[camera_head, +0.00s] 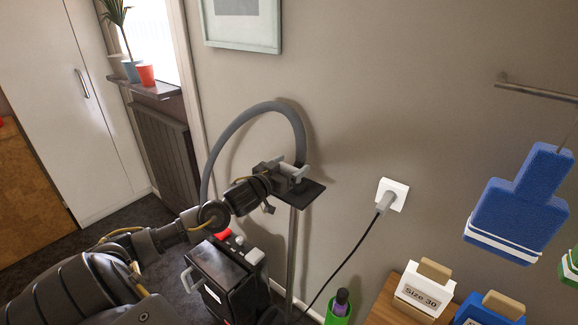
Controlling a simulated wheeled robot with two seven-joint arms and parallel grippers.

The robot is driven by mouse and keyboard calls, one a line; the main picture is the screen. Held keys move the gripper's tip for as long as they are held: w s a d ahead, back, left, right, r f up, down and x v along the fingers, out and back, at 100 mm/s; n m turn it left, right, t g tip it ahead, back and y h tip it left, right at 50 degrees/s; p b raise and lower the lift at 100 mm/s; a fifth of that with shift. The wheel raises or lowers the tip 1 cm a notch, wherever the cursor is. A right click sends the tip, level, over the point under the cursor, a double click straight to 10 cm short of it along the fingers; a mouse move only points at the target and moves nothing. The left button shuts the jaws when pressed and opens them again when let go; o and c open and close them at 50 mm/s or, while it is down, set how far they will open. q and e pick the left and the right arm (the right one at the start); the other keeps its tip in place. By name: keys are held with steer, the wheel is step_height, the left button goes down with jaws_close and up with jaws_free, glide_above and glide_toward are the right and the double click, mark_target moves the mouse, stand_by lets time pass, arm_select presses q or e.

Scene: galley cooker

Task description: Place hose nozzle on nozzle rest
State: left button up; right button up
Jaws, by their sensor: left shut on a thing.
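The grey hose (250,113) arches up against the wall and comes down to my left gripper (289,173). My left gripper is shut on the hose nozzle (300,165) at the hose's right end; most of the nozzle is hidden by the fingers. The nozzle rest looks to be the small dark plate (313,191) on top of a grey pole (292,250). The gripper and nozzle are right over the plate, at its left part. I cannot tell whether the nozzle touches the plate. My right gripper is not in view.
A black machine (228,275) with red and white parts stands below my left forearm. A plug with a black cable sits in the wall socket (393,193). Size boxes (427,287) and a hanging blue sponge-like block (520,205) are at right.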

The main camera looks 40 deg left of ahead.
arm_select(q)
steer(key=o, duration=1.1)
steer(key=shift+f, duration=0.15)
steer(key=shift+c, duration=0.2)
steer(key=shift+r, duration=0.2)
steer(key=shift+s+f, duration=0.15)
steer(key=shift+s, duration=0.15)
steer(key=s+b, duration=0.1)
steer(key=s, duration=1)
steer(key=shift+s, duration=0.2)
steer(key=shift+d, duration=0.1)
